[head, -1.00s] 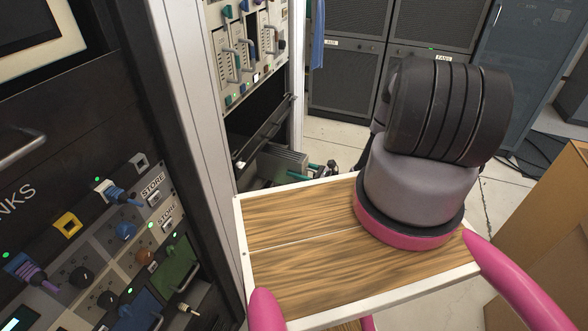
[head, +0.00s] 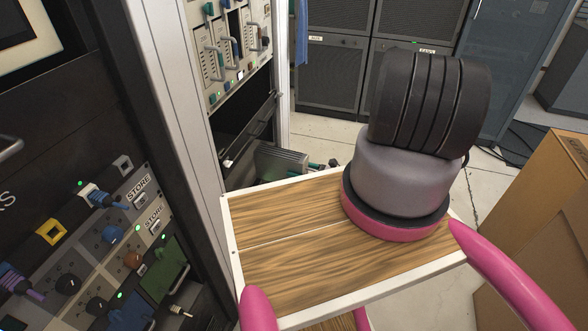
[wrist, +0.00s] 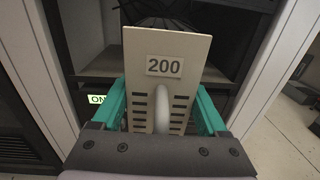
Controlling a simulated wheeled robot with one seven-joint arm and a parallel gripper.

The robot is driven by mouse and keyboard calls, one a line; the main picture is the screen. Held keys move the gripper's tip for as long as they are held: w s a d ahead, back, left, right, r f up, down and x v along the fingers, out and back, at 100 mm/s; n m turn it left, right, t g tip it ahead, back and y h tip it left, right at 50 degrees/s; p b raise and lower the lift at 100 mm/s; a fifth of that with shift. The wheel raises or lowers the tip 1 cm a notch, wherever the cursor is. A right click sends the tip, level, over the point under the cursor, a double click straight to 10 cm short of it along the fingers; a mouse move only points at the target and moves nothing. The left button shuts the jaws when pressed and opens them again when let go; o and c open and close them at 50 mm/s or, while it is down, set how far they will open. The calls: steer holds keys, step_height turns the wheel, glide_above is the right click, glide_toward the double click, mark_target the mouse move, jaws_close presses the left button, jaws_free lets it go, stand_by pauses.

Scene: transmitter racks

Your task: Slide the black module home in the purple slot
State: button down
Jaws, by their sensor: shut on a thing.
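My gripper (wrist: 160,108), with teal fingers, is shut on the pale handle (wrist: 183,103) of a module whose beige front plate (wrist: 150,45) reads 200. In the head view, a grey finned body (head: 281,158), apparently this module, is at the dark rack opening, with my gripper (head: 318,166) at its right end. The plate hides most of the module in the wrist view, so its black colour and how far in it sits cannot be told. No purple slot marking can be made out near the opening.
The rack's white upright (head: 178,120) stands left of the opening. A control panel (head: 110,235) with knobs and plugs is at the left. A brown box (head: 545,215) stands at the right. Clear floor (head: 320,128) lies behind.

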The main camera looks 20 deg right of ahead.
steer(key=shift+v, duration=2.55)
steer(key=shift+w+r, duration=0.1)
steer(key=shift+r, duration=0.05)
